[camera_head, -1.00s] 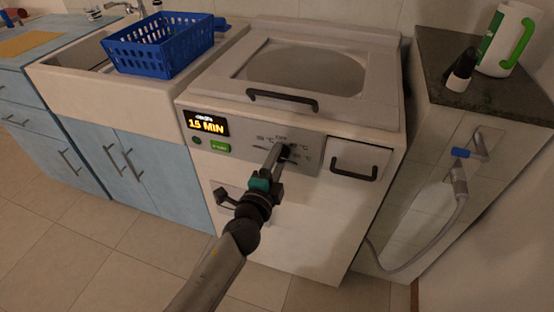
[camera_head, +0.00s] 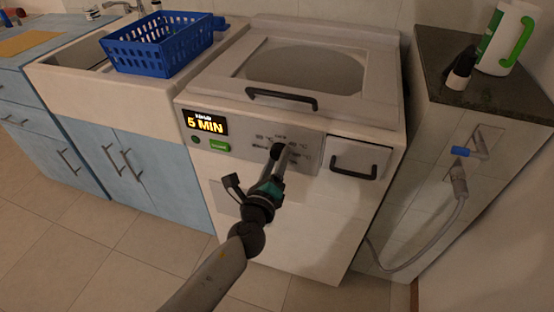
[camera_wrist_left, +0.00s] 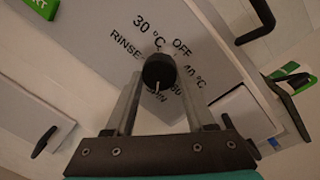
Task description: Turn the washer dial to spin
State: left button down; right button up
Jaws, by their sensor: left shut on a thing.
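The black washer dial (camera_wrist_left: 158,70) sits on the grey control panel (camera_head: 240,135) of the white washer. My left gripper (camera_head: 278,156) reaches it from the front, with its two fingers on either side of the dial in the wrist view (camera_wrist_left: 160,85); it is shut on the dial. The dial's white mark points down in the wrist view, toward a partly hidden label ending in "IN". Labels for rinse, 30 °C, off and 40 °C show around the dial. The display (camera_head: 206,123) reads 5 MIN. My right gripper is not in view.
A green button (camera_head: 219,146) is left of the dial, a drawer with a black handle (camera_head: 354,168) right of it. A lid handle (camera_head: 282,98) is above. A blue basket (camera_head: 158,45) stands at the sink. A hose (camera_head: 460,195) hangs at the right.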

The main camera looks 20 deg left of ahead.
pick_arm(q)
jog(key=shift+m, duration=0.6)
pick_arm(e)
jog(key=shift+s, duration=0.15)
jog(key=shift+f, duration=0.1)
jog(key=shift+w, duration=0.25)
pick_arm(q)
jog(key=shift+c, duration=1.2)
grip_release()
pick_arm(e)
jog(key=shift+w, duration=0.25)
pick_arm(q)
jog(key=s, duration=1.5)
jog(key=shift+r+b, duration=0.2)
jog(key=shift+b, duration=0.25)
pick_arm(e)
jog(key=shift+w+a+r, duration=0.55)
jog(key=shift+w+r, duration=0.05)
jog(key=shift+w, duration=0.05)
